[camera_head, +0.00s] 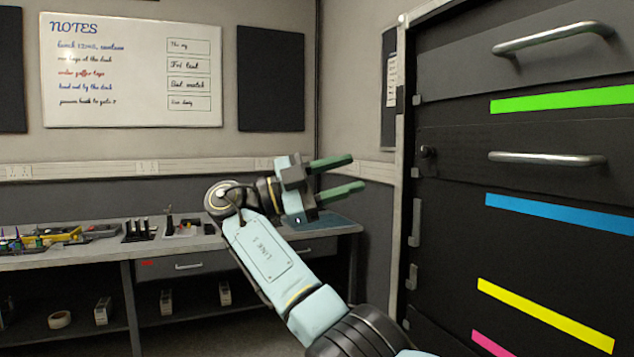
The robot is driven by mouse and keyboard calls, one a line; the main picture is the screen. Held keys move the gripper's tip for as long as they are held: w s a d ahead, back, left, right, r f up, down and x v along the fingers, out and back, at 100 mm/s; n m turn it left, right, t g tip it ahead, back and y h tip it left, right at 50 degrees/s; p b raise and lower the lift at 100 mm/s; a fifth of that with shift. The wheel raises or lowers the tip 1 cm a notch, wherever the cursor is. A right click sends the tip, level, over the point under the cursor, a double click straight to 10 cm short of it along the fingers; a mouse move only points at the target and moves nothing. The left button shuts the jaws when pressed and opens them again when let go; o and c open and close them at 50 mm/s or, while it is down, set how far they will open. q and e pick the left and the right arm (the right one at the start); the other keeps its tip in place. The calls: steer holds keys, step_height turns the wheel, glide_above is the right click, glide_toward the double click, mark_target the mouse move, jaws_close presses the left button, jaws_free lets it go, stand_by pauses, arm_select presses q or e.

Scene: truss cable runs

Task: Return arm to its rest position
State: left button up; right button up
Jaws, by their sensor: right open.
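My right gripper (338,177) is in the middle of the head view, at the end of my pale blue arm, which comes in from the bottom right. Its two green fingers point to the right and stand apart, with nothing between them. The gripper appears in front of the room's corner, to the left of the black cabinet (455,90). It does not touch anything that I can see. My left gripper is not in view.
The cabinet with metal handles and green, blue, yellow and pink strips fills the right side. A workbench (90,248) with tools and small items runs along the left wall. A whiteboard (125,70) hangs above it.

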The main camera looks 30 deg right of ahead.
steer(key=shift+a+f, duration=0.1)
steer(key=shift+a, duration=0.15)
stand_by(0.3)
